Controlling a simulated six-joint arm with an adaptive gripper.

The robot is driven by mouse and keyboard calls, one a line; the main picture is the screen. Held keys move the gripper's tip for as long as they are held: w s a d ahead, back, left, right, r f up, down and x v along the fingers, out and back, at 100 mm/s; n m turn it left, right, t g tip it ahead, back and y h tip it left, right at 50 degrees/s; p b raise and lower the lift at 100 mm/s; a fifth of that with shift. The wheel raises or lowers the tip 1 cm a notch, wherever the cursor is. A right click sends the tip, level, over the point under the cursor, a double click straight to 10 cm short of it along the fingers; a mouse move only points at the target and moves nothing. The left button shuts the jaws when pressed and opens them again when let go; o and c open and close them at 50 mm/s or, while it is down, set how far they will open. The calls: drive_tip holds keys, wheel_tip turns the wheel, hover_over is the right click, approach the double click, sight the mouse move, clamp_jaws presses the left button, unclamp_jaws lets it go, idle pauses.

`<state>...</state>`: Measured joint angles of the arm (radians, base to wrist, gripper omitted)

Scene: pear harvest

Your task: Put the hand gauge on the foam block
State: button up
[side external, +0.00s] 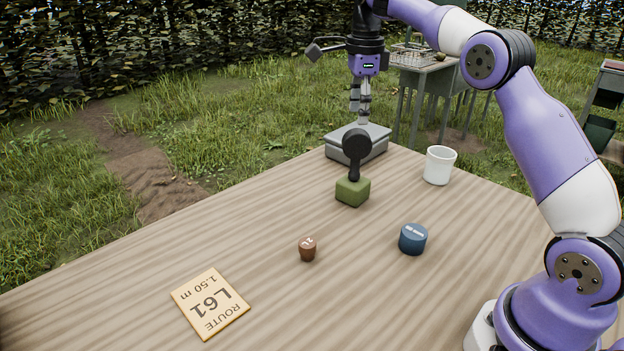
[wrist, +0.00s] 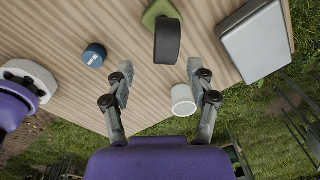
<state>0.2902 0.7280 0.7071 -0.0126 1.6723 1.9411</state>
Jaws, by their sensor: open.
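The hand gauge (side external: 357,147), black with a round head and a narrow handle, stands upright with its handle end down at the green foam block (side external: 352,191). Whether the handle sits in the block or only on it, I cannot tell. In the wrist view the gauge's head (wrist: 167,42) hides part of the block (wrist: 155,13). My gripper (side external: 360,112) is open and empty, raised above the table, fingers pointing down. In the wrist view the gauge lies ahead of my fingertips (wrist: 159,70), apart from them.
A grey flat-topped box (side external: 358,143) stands at the table's far corner, behind the gauge. A white cup (side external: 439,166) stands to the right. A blue cylinder (side external: 413,240), a small brown piece (side external: 307,250) and a route card (side external: 210,302) lie nearer.

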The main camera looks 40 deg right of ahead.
drive_tip(key=s+a+r+n+t, duration=0.3)
drive_tip(key=s+a+r+n, duration=0.2)
drive_tip(key=s+a+n, duration=0.6)
drive_tip(key=s+a+f+n+t, duration=0.1)
drive_tip(key=s+f+n, duration=0.6)
drive_tip(key=n, duration=0.7)
drive_tip(key=shift+s+f+t, duration=0.25)
drive_tip(key=shift+s+t, duration=0.35)
drive_tip(key=shift+s, duration=0.5)
